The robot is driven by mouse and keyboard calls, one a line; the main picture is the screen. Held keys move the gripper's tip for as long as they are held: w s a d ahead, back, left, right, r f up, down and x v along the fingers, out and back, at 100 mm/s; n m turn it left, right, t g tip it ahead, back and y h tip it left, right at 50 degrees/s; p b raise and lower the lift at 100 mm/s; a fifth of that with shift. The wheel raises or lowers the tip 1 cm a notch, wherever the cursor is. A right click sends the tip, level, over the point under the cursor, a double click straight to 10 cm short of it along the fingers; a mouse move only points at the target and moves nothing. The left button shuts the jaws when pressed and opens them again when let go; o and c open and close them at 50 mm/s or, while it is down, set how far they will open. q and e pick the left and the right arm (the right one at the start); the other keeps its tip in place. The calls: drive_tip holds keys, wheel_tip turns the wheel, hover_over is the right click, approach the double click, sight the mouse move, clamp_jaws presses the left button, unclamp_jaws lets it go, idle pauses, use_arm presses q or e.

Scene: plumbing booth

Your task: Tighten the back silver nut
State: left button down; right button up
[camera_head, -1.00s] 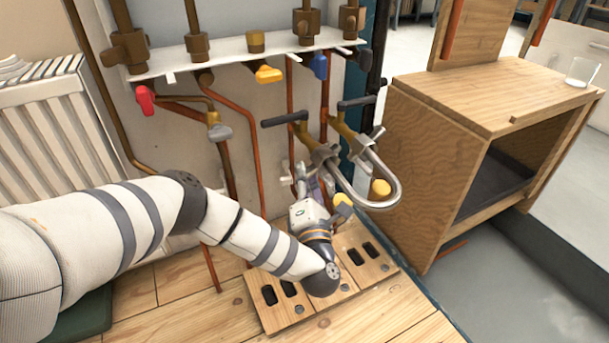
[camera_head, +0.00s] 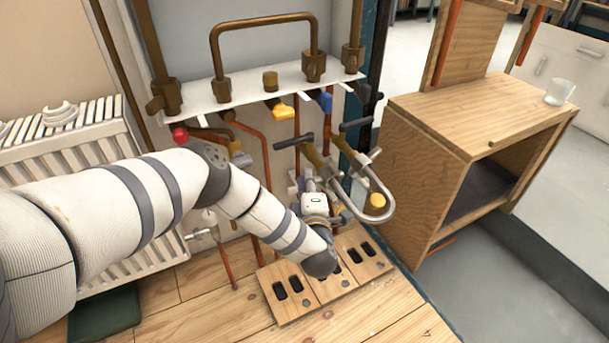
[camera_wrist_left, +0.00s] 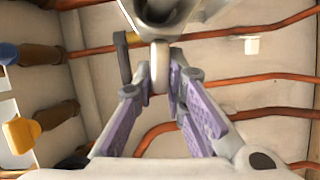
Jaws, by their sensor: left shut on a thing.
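Two winged silver nuts show in the head view, at the ends of a U-shaped silver pipe (camera_head: 384,199) under brass valves. One nut (camera_head: 325,172) is on the left and lower in the picture, the other (camera_head: 361,161) on the right. My left gripper (camera_head: 309,178) is at the left nut, its fingertips partly hidden. In the left wrist view, the gripper's purple-padded fingers (camera_wrist_left: 166,75) close on a pale wing (camera_wrist_left: 159,66) below a grey nut body (camera_wrist_left: 165,12). I cannot tell from depth which nut is the back one. My right gripper is not in view.
Copper pipes (camera_head: 268,155) run down the wall beside my arm. Yellow (camera_head: 281,110) and blue (camera_head: 325,101) valve handles sit above. A slotted wooden floor plate (camera_head: 292,307) lies below. A wooden cabinet (camera_head: 480,120) stands right, with a glass (camera_head: 560,91) on top.

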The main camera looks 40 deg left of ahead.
use_arm(q)
drive_tip(key=shift+w+d+r+m+g+p, duration=0.1)
drive_tip(key=shift+w+r+m+g+p, duration=0.1)
drive_tip(key=shift+r+m+p, duration=0.35)
drive_tip(key=shift+w+r+m+g+p, duration=0.1)
drive_tip(key=shift+r+m+g+p, duration=0.1)
drive_tip(key=shift+r+m+p, duration=0.3)
drive_tip(key=shift+w+d+r+m+g+h+p, duration=0.1)
drive_tip(key=shift+w+r+m+g+h+p, duration=0.1)
drive_tip(key=shift+m+g+p, duration=0.3)
drive_tip(key=shift+w+d+r+m+g+h+p, duration=0.1)
drive_tip(key=shift+m+h+p, duration=0.1)
drive_tip(key=shift+m, duration=0.45)
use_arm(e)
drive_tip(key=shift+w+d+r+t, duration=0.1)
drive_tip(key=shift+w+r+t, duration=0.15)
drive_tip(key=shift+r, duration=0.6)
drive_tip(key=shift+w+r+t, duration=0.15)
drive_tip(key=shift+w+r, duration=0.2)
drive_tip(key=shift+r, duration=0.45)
use_arm(q)
drive_tip(key=c, duration=1.9)
unclamp_jaws()
drive_tip(key=shift+s, duration=0.1)
